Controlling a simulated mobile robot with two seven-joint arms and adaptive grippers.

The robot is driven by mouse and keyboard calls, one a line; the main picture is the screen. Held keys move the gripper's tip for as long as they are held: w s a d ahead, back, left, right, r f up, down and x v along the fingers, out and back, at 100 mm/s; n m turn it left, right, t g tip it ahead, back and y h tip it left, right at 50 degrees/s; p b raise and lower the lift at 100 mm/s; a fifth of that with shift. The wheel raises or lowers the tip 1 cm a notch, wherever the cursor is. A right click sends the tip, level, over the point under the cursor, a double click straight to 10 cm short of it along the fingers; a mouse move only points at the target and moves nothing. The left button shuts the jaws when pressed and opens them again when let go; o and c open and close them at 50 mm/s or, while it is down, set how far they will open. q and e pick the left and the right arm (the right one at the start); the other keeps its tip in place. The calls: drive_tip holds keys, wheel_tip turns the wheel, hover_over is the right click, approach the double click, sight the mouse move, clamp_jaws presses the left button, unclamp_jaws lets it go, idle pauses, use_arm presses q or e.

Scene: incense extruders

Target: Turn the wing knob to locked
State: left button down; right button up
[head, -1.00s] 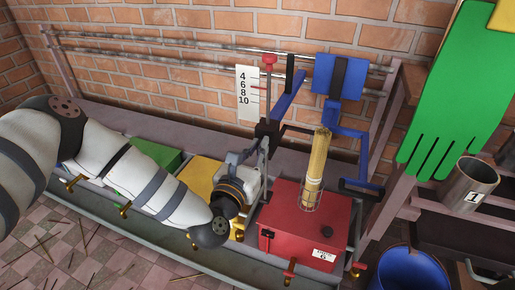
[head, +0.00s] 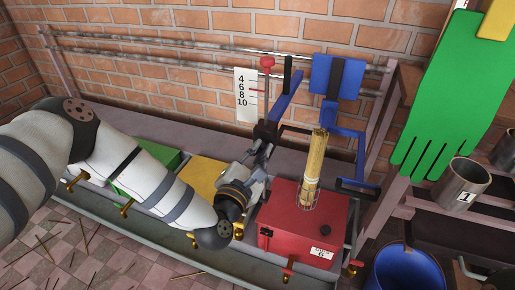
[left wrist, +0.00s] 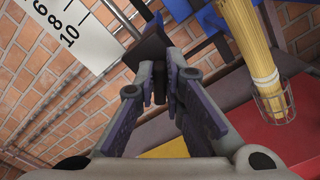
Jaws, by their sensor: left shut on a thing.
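The dark wing knob (left wrist: 159,84) shows in the left wrist view as a small black piece between my left gripper's (left wrist: 163,72) two fingers. The fingers are shut on it. It sits at the dark clamp block (left wrist: 151,45), which also shows in the head view (head: 266,131) on the upright rod beside the scale. In the head view my left gripper (head: 262,152) reaches this block from below left, and its fingers hide the knob there. The knob's exact angle and any lock marking cannot be made out. My right gripper is not in view.
A white scale plate (head: 245,95) stands behind the rod, which has a red top (head: 267,62). The red box (head: 291,226) with a bundle of sticks (head: 316,165) is close on the right. Blue crank arms (head: 347,130) stand beyond. A yellow box (head: 204,172) is left.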

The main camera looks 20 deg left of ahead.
use_arm(q)
drive_tip(key=shift+d+f+m+p, duration=0.15)
drive_tip(key=shift+m+p, duration=0.55)
drive_tip(key=shift+m, duration=1.85)
drive_tip(key=shift+d+f+m+p, duration=0.15)
drive_tip(key=shift+m+p, duration=0.5)
drive_tip(key=shift+m, duration=1.9)
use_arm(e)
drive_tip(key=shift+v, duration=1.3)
use_arm(q)
drive_tip(key=shift+a, duration=0.1)
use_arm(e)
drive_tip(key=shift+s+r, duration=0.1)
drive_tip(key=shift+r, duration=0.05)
use_arm(q)
drive_tip(key=c, duration=1.7)
unclamp_jaws()
drive_tip(key=shift+f, duration=0.1)
drive_tip(key=s, duration=1.2)
drive_tip(key=shift+a, duration=0.2)
